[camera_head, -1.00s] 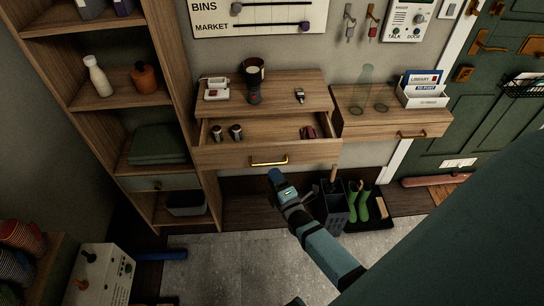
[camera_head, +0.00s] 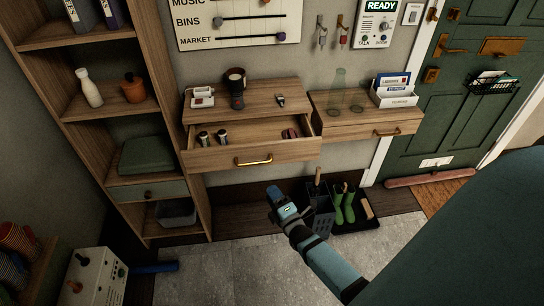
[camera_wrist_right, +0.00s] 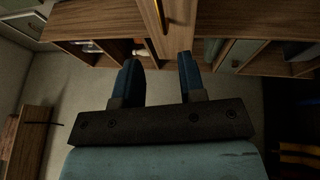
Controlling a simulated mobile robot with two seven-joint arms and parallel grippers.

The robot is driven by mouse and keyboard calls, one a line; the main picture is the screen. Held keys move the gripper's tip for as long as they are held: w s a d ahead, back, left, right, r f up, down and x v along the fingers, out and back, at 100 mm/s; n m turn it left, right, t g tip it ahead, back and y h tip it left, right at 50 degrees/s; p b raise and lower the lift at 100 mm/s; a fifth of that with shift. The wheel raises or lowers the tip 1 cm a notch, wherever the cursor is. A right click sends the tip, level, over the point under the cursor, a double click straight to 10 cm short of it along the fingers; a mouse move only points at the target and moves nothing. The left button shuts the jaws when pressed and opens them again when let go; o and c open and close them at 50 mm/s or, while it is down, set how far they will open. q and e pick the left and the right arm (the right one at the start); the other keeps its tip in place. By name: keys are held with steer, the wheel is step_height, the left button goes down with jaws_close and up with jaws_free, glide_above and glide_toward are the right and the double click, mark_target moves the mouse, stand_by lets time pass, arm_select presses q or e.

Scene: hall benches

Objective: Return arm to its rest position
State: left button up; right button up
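My right arm reaches in from the lower right in the head view. Its gripper (camera_head: 276,196) hangs in front of and below the open drawer (camera_head: 290,153), apart from it. In the right wrist view the two blue fingers of my right gripper (camera_wrist_right: 160,78) stand apart with nothing between them, so it is open and empty. The brass drawer handle (camera_head: 254,162) lies beyond the gripper. My left gripper does not show in either view.
The open drawer holds two small dark cylinders (camera_head: 213,138) and a dark red item (camera_head: 289,133). Green boots (camera_head: 343,203) and a dark stand (camera_head: 320,212) are right of my gripper. A shelf unit (camera_head: 120,60) stands left.

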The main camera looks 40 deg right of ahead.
stand_by(0.6)
steer(key=s+a+r+m+g+y+p, duration=0.2)
steer(key=s+a+r+m+g+p, duration=0.2)
steer(key=s+a+m, duration=0.3)
steer(key=s+a+r+m+g+y+p, duration=0.3)
steer(key=s+a+m, duration=0.4)
steer(key=s+a, duration=0.3)
steer(key=shift+s+r+g+y+p, duration=0.3)
steer(key=shift+s+r+g+p, duration=0.25)
steer(key=shift+s+g+p, duration=0.5)
steer(key=shift+s+b, duration=0.15)
steer(key=shift+b, duration=0.15)
